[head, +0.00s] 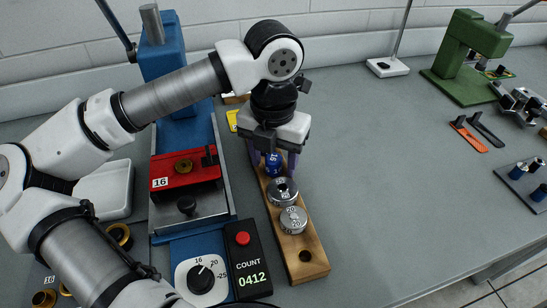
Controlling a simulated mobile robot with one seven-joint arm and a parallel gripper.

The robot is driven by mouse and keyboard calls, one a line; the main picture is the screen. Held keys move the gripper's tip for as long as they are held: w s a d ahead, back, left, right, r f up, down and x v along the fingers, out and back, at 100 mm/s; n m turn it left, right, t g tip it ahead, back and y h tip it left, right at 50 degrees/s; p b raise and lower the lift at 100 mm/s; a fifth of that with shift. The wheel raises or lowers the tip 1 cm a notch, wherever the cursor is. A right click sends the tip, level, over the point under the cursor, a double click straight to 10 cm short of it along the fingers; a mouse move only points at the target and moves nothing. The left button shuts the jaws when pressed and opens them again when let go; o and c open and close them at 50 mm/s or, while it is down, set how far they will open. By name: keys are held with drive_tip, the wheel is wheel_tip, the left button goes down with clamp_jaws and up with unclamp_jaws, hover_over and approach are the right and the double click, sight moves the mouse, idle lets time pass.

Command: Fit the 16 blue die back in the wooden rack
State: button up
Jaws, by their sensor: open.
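The wooden rack (310,262) is a long narrow strip on the bench, right of the blue press. The blue die (273,163), with white marking that seems to read 16, stands at the rack's far part, directly below my gripper (274,150). I cannot tell whether it is seated in a hole. My gripper points down with its fingers on either side of the die's top; they are open. Two silver dies, one (282,192) behind the other (293,220), stand in the rack nearer the front. An empty hole shows at the rack's near end.
A blue press (170,60) with a red block (186,171) labelled 16 stands left of the rack. A counter box (247,262) reading 0412 and a dial (202,279) sit at its front. The bench right of the rack is clear; a green press (468,45) stands far right.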

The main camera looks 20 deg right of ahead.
wheel_tip(320, 180, up, 13)
drive_tip(key=shift+r, duration=0.2)
